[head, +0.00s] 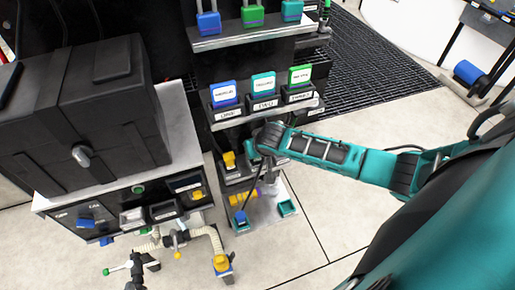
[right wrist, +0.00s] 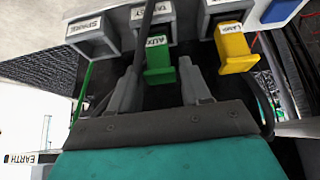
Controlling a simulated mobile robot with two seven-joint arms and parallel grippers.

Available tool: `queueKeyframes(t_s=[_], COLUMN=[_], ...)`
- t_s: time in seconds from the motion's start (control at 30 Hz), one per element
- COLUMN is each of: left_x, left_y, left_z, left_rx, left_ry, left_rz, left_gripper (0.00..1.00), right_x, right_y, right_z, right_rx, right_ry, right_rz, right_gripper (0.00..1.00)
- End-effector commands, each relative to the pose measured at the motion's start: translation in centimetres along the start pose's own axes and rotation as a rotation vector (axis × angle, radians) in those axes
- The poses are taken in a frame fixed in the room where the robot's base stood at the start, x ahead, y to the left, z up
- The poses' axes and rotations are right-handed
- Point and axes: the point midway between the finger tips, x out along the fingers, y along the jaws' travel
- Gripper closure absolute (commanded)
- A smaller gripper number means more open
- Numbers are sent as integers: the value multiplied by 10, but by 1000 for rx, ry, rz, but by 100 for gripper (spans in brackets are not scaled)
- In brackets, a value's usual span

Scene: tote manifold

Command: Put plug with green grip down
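My right gripper (right wrist: 160,82) has one grey finger on each side of the green grip. A narrow gap seems to remain on both sides, so the fingers look open around it. A dark cable rises in front of the socket. In the head view my right gripper (head: 266,140) is at the lower part of the black rack, and the green plug is hidden behind it. My left gripper is not in view.
Labelled blocks stand on a shelf (head: 262,118) above. A black case (head: 85,125) stands on the left bench. Hoses and valves hang below it.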

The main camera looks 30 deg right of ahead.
Motion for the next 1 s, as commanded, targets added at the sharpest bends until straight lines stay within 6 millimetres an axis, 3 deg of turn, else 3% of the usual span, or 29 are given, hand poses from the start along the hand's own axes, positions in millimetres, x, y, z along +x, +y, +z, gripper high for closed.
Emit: queueKeyframes(t_s=[0.27, 0.43, 0.8, 1.0], left_x=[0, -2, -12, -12], left_y=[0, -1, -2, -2], left_z=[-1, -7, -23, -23], left_rx=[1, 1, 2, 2], left_ry=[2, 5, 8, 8], left_rz=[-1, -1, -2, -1], left_gripper=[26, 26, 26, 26], right_x=[-1, -12, -81, -109], right_y=[0, 0, 0, 1], right_z=[0, -2, -2, -2], right_rx=[0, -1, -1, 0], right_ry=[1, 0, 1, 2], right_rz=[0, 0, -1, 0], right_gripper=[48, 48, 48, 48])
